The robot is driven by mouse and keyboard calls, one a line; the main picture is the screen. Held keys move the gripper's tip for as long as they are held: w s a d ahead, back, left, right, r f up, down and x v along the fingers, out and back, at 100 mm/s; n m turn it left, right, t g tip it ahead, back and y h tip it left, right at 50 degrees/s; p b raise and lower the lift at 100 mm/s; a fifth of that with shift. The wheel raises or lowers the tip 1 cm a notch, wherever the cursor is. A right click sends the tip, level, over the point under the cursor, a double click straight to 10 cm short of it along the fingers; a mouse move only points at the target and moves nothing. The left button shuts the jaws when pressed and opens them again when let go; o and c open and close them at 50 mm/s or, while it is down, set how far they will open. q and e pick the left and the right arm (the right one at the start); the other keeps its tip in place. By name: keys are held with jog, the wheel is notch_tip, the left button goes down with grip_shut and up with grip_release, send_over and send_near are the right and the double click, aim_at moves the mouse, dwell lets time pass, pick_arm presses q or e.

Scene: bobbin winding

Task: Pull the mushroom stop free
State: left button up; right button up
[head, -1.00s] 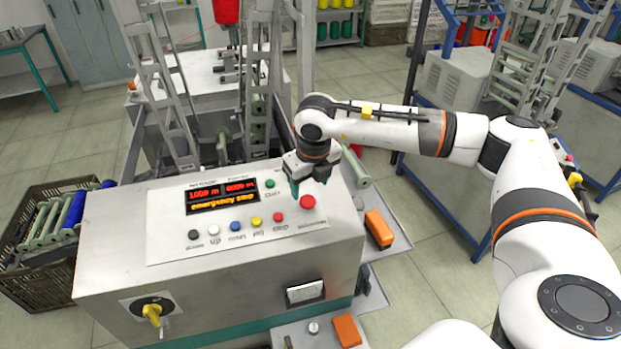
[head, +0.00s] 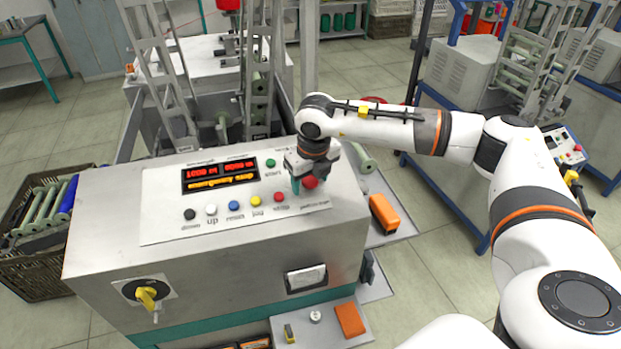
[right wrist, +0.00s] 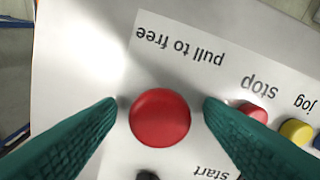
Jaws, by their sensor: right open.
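The red mushroom stop (head: 310,182) is on the right side of the control panel's top plate. In the right wrist view its round red cap (right wrist: 160,117) lies between the two green fingers, by the label "pull to free". My right gripper (head: 303,185) is open, pointing down at the stop, with a fingertip on either side of the cap. A small gap shows between each finger and the cap. The display (head: 220,175) shows red digits and an amber line of text too blurred to read for sure. My left gripper is not in view.
A row of buttons, including a red stop button (head: 279,197) and a yellow jog button (head: 256,201), lies left of the mushroom stop. A green start button (head: 270,163) is close behind. A yellow rotary switch (head: 147,296) is on the front face. A crate of bobbins (head: 40,225) stands at left.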

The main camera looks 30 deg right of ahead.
jog(key=c, duration=1.2)
jog(key=shift+r, duration=0.3)
jog(key=o, duration=1.2)
jog(key=p+v, duration=0.4)
jog(key=v, duration=0.4)
jog(key=shift+s, duration=0.15)
